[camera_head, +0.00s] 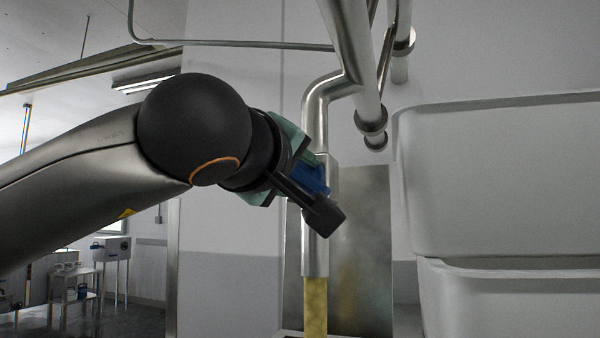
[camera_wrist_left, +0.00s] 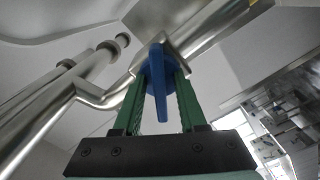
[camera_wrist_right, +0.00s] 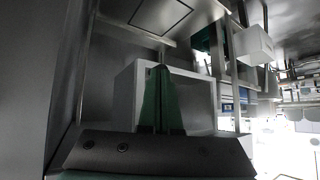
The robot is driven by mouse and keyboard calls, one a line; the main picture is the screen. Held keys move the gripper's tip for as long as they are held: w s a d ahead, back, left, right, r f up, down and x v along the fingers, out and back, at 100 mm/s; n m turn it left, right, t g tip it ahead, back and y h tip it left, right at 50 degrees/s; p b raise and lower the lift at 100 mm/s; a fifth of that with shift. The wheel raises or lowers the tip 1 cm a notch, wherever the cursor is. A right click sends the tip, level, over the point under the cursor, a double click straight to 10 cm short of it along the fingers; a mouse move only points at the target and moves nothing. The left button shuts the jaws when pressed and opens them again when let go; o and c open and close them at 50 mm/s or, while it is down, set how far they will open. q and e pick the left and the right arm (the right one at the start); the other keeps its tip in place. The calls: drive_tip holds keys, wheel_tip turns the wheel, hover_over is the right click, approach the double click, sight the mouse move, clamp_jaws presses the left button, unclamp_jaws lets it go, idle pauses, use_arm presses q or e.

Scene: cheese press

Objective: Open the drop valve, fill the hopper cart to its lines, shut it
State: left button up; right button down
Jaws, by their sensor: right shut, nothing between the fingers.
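The drop valve is on the steel drop pipe (camera_head: 315,255), with a blue handle (camera_head: 316,178). Yellow material (camera_head: 315,308) shows below the pipe's mouth, so the valve stands open. My left gripper (camera_head: 322,212) is at the handle and partly hides it. In the left wrist view the green fingers stand apart, one on each side of the blue handle (camera_wrist_left: 161,95); whether they press on it I cannot tell. The hopper cart and its lines cannot be made out. My right gripper (camera_wrist_right: 158,72) shows only in the right wrist view, shut and empty.
Large pale vats (camera_head: 500,180) stand at the right. Steel pipes (camera_head: 352,55) run above the valve. A steel panel (camera_head: 362,245) is behind the drop pipe. A small table (camera_head: 75,283) with items stands far back at the left. A pale box-like thing (camera_wrist_right: 200,95) is beyond my right fingers.

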use_arm(q)
clamp_jaws()
idle(0.3)
drive_tip(key=shift+f+n+b, duration=0.2)
drive_tip(key=shift+n+b, duration=0.6)
drive_tip(key=shift+b, duration=0.1)
drive_tip(key=shift+d+n+b, duration=0.1)
drive_tip(key=shift+n+b, duration=0.45)
drive_tip(key=shift+n, duration=0.15)
drive_tip(key=shift+r+n+b, duration=0.15)
drive_tip(key=shift+n+b, duration=0.9)
drive_tip(key=shift+n, duration=0.85)
drive_tip(key=shift+o, duration=0.7)
unclamp_jaws()
drive_tip(key=shift+r, duration=0.1)
